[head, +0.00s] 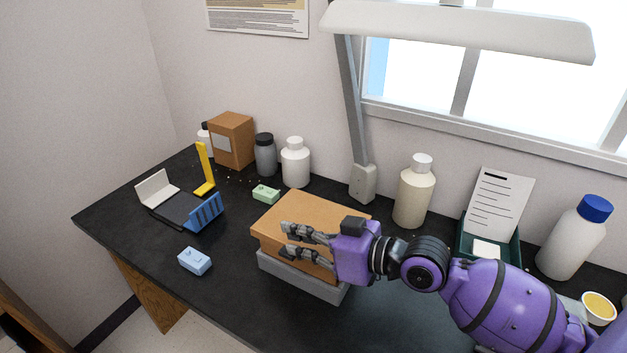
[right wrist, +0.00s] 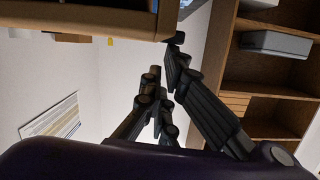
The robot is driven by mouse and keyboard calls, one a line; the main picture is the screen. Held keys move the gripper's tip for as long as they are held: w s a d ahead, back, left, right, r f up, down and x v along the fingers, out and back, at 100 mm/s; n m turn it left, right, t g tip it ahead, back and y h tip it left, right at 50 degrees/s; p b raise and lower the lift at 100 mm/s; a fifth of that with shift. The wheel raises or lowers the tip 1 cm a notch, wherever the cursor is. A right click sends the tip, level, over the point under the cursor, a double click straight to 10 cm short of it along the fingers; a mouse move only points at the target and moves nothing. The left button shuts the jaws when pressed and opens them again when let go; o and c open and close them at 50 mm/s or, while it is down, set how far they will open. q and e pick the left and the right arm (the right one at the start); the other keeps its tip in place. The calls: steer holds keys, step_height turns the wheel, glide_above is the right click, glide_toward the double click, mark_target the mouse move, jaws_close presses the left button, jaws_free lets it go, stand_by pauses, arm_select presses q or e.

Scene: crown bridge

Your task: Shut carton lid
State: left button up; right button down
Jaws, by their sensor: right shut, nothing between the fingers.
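The carton has a brown lid (head: 310,210) over a grey lower part (head: 290,280) and stands near the front edge of the dark table. The brown part lies over the grey one, slightly offset; the gripper hides part of its front and right, so I cannot tell whether it is fully seated. My right gripper (head: 285,239) is shut and empty, its fingers pointing left across the brown part's front. I cannot tell whether they touch it. The right wrist view shows the fingers (right wrist: 165,62) close below a brown panel (right wrist: 85,20). My left gripper is not in view.
A light blue block (head: 194,261), a blue-and-white open holder (head: 180,207) and a green block (head: 265,193) lie left of the carton. Bottles (head: 295,165) and a lamp stand (head: 362,183) are behind it. A cream bottle (head: 414,197) stands behind my right arm.

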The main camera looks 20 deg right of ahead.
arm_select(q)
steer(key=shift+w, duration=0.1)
arm_select(e)
steer(key=shift+s+a+f, duration=0.1)
steer(key=shift+f, duration=0.15)
